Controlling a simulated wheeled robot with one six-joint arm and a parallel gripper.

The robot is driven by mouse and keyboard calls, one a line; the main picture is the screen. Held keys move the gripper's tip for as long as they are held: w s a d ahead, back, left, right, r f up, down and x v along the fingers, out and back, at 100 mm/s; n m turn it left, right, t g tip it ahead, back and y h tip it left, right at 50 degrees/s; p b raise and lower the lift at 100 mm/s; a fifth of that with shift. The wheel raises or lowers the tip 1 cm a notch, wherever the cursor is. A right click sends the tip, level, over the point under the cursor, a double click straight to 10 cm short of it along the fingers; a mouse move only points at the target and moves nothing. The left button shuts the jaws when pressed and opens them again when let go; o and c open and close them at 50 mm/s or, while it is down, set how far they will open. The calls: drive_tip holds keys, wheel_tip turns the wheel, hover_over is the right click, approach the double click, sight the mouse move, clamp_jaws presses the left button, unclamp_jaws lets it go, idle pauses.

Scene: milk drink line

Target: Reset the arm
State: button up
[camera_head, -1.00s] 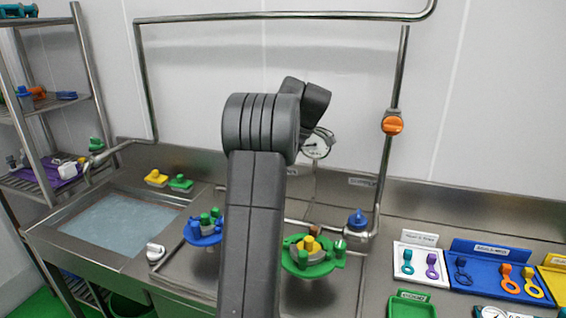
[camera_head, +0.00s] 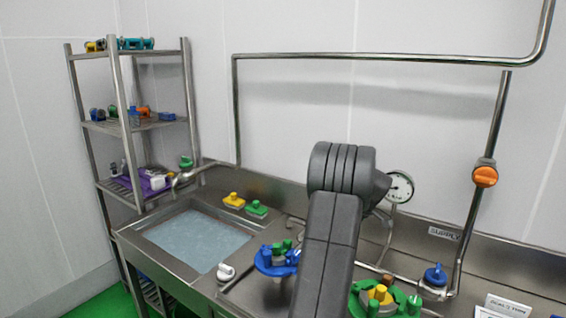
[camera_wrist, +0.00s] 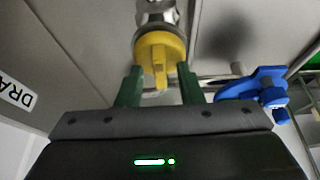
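My gripper (camera_wrist: 159,88) shows in the wrist view with its two green fingers apart. A yellow valve handle (camera_wrist: 158,58) on a steel pipe shows between and beyond the fingertips. Gaps show on both sides of the handle's grip, and I see no finger pressing on it. In the head view my dark grey arm rises from the bottom centre and bends away at the top. My gripper and the yellow handle are hidden there.
A blue fixture (camera_head: 277,262) and a green fixture (camera_head: 385,300) flank my arm. A water-filled sink (camera_head: 198,240) and a steel shelf rack (camera_head: 124,125) stand left. A pipe with an orange valve (camera_head: 485,175) and a pressure gauge (camera_head: 399,187) stand right.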

idle(0.4)
drive_tip(key=b+v, duration=0.1)
drive_tip(key=v, duration=1.3)
drive_tip(key=p+x, duration=0.1)
drive_tip(key=x, duration=1.2)
drive_tip(key=shift+a+f, duration=0.15)
drive_tip(key=shift+f, duration=0.2)
drive_tip(key=shift+a+m+p, duration=0.1)
drive_tip(key=shift+m+p, duration=0.2)
drive_tip(key=shift+m, duration=0.5)
drive_tip(key=m+p, duration=0.1)
drive_tip(key=m, duration=0.1)
drive_tip(key=m+t+h+p, duration=0.1)
drive_tip(key=m, duration=0.1)
drive_tip(key=shift+a+m+t+h+p, duration=0.1)
drive_tip(key=shift+m+t+h+p, duration=0.2)
drive_tip(key=shift+m+h+p, duration=0.5)
drive_tip(key=shift+m+p, duration=0.45)
drive_tip(key=shift+m, duration=0.25)
drive_tip(key=shift+f, duration=0.1)
drive_tip(key=shift+s+a, duration=0.15)
